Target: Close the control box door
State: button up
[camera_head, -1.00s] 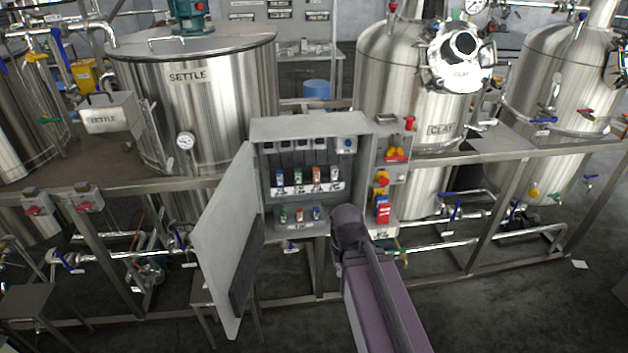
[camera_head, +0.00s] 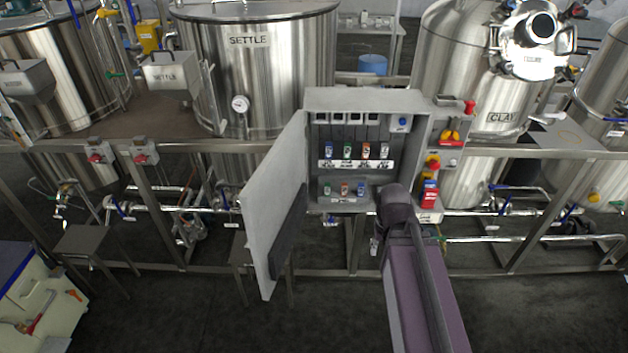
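The grey control box (camera_head: 368,97) is mounted on the frame in front of the tanks. Its door (camera_head: 268,205) stands wide open, hinged on the box's left side and swung out toward me. Inside the box are rows of coloured switches and labels. My arm reaches up from the bottom right, and its dark end covers the lower right corner of the box. My gripper's fingers are hidden or too small to make out, so I cannot tell their state. The arm's end is to the right of the door and apart from it.
A panel with red and yellow switches (camera_head: 433,165) adjoins the box's right side. The SETTLE tank (camera_head: 265,70) and CLAY tank (camera_head: 465,80) stand behind. A small stool (camera_head: 85,242) and a cream cabinet (camera_head: 40,300) are at left. The floor before the door is clear.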

aim_at(273, 201)
jog(key=z, duration=0.15)
jog(key=k, duration=1.05)
jog(key=u, duration=1.55)
jog(key=i, duration=1.6)
